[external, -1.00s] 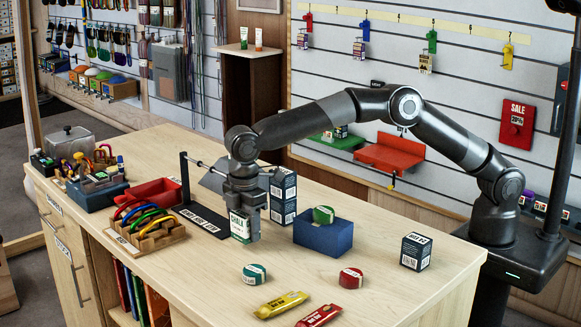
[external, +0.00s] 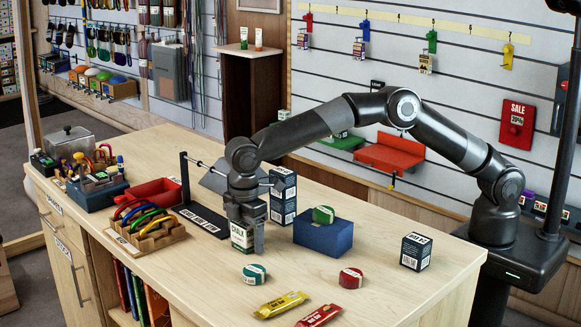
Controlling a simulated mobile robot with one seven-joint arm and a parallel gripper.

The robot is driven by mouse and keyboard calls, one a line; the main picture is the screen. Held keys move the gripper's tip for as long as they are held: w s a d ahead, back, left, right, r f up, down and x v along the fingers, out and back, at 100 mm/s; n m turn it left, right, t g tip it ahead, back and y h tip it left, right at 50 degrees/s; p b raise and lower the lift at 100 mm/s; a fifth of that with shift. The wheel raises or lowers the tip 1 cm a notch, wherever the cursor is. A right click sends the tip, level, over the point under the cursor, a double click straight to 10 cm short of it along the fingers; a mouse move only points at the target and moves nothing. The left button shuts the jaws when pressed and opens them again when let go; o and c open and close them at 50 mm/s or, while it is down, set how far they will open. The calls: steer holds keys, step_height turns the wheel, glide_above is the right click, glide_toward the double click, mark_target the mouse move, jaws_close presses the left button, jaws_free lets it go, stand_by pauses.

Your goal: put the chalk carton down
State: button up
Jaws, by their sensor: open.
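The chalk carton (external: 239,238) is a small white and green box in the external view, upright at the middle of the wooden counter. It appears to stand on the counter top, though its lower edge is partly hard to make out. My gripper (external: 247,237) points down over it, with its jaws open. One finger shows at the carton's right side, and the other is hidden. I cannot tell whether the fingers touch the carton.
A blue block (external: 322,237) with a green tape roll (external: 323,214) stands close on the right. Tall dark cartons (external: 283,190) stand behind. A black stand (external: 205,222) and a wooden rack (external: 148,237) are to the left. Free counter (external: 190,280) lies in front.

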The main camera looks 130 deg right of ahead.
step_height(320, 180, up, 12)
steer(key=shift+a+r, duration=0.15)
steer(key=shift+r, duration=0.15)
steer(key=s+a+r+t, duration=0.1)
steer(key=s+a+r, duration=0.3)
steer(key=a+r, duration=0.6)
steer(key=s+a+r+t+h, duration=0.15)
steer(key=s+a+r, duration=0.25)
steer(key=s+a, duration=1.2)
steer(key=s+a+f+t, duration=0.1)
steer(key=s+a+f, duration=0.1)
steer(key=s, duration=0.5)
steer(key=s+a+f+t+y, duration=0.1)
steer(key=s+a+f, duration=0.2)
steer(key=s, duration=0.4)
steer(key=s+a+f+t, duration=0.1)
steer(key=s+a+f, duration=0.2)
steer(key=s+f, duration=0.2)
steer(key=shift+s, duration=1.55)
steer(key=shift+a+y, duration=0.1)
steer(key=shift+y, duration=0.15)
